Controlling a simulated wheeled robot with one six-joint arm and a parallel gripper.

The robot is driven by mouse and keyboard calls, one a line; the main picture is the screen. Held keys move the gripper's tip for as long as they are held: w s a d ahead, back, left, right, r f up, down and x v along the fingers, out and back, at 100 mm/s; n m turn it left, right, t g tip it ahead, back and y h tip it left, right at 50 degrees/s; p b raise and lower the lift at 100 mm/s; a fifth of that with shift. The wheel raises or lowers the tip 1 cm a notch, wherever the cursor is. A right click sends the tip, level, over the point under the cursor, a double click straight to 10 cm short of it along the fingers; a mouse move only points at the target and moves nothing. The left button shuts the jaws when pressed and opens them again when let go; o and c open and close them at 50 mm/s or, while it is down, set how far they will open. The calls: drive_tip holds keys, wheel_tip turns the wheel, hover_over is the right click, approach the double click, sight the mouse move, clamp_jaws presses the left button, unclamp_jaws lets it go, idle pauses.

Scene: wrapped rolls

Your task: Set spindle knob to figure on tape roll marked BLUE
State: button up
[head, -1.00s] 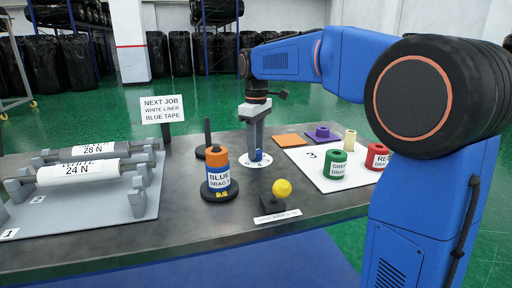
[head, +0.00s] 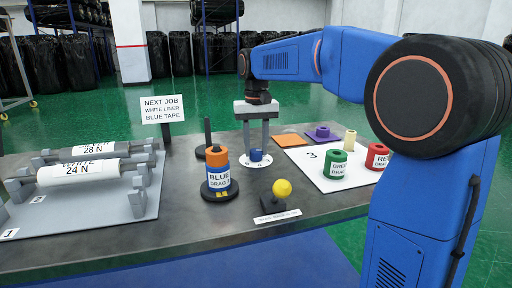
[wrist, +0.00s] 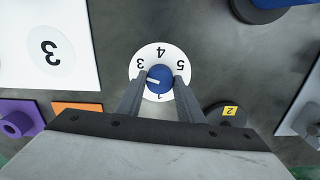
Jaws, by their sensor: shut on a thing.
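The blue spindle knob (wrist: 160,79) sits on a round white dial (wrist: 160,52) with the figures 3, 4 and 5 readable; a lower figure is partly covered. The knob's white line points left in the wrist view, just below the 3. My gripper (wrist: 160,76) points down, its two fingers on either side of the knob, shut on it. In the head view the knob (head: 256,155) shows between the fingers.
A yellow ball-topped lever (head: 282,188) stands in front of the dial. Green (head: 335,166) and red (head: 377,157) rolls stand on the white mat at right. A job sign (head: 162,109) stands behind.

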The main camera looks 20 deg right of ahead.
sight(256, 150)
drive_tip(key=shift+m, duration=1.1)
drive_tip(key=o, duration=1.1)
drive_tip(key=shift+r, duration=0.1)
wheel_tip(256, 150, up, 17)
drive_tip(key=shift+r, duration=0.1)
